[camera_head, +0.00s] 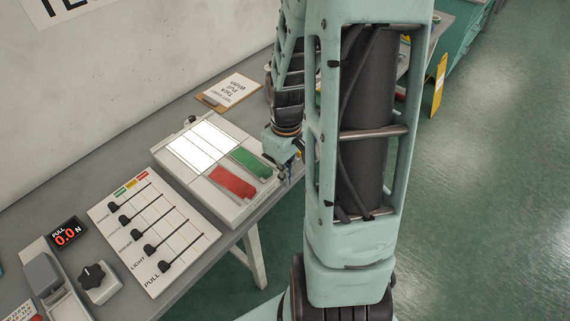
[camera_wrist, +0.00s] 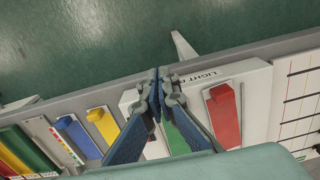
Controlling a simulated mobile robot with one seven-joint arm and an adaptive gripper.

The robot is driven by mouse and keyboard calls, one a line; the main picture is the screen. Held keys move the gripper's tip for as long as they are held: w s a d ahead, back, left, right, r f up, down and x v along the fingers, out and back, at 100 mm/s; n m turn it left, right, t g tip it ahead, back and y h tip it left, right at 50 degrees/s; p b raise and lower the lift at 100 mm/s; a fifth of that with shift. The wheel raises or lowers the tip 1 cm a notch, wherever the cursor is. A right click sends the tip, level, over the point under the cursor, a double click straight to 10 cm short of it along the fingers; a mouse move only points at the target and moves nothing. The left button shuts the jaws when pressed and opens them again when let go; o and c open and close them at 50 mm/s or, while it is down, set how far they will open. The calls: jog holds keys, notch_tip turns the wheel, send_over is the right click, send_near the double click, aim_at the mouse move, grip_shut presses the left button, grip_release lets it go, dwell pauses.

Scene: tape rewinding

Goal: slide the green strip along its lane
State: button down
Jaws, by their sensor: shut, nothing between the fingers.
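The green strip (camera_head: 250,163) lies on a white lit panel box (camera_head: 170,178), beside a red strip (camera_head: 232,182). In the wrist view the green strip (camera_wrist: 179,143) is partly hidden behind my fingers. In the head view my gripper (camera_head: 286,168) is small and partly hidden by my arm, near the right end of the green strip. I cannot tell whether it touches the strip.
The red strip with its tab (camera_wrist: 222,112) lies right of the green one in the wrist view. Yellow (camera_wrist: 103,125) and blue (camera_wrist: 77,136) strips lie further left. A slider board (camera_head: 148,231), a clipboard (camera_head: 230,90) and a knob (camera_head: 96,280) are on the grey table (camera_head: 75,195).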

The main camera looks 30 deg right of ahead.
aim_at(263, 173)
jog(key=w+f, duration=0.1)
jog(key=w+a+f+p, duration=0.1)
jog(key=shift+w+f, duration=0.15)
jog(key=shift+w, duration=0.2)
jog(key=shift+w+a, duration=0.15)
jog(key=shift+w, duration=0.4)
